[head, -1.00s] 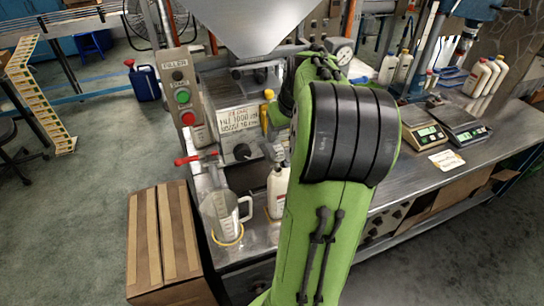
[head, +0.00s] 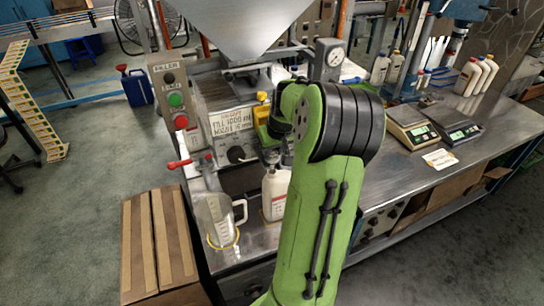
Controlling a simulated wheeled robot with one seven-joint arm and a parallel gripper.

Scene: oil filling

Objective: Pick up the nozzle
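A metal spout with a red handle (head: 180,163) sticks out from the front of the filler machine, above a clear measuring jug (head: 214,218). A second grey outlet piece (head: 270,156) shows just above a white bottle (head: 273,195), partly covered by my green arm. I cannot tell for certain which of these is the nozzle. My arm reaches up from the bottom and bends toward the machine. Its dark wrist part is close to the machine front, beside a yellow piece (head: 262,115). My gripper's fingers cannot be made out behind the arm.
The filler panel with green and red buttons (head: 177,100) stands at the left, with a large hopper (head: 252,22) above. Two scales (head: 412,127) and several white bottles (head: 474,76) are on the right of the metal bench. A cardboard box (head: 160,245) stands at lower left.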

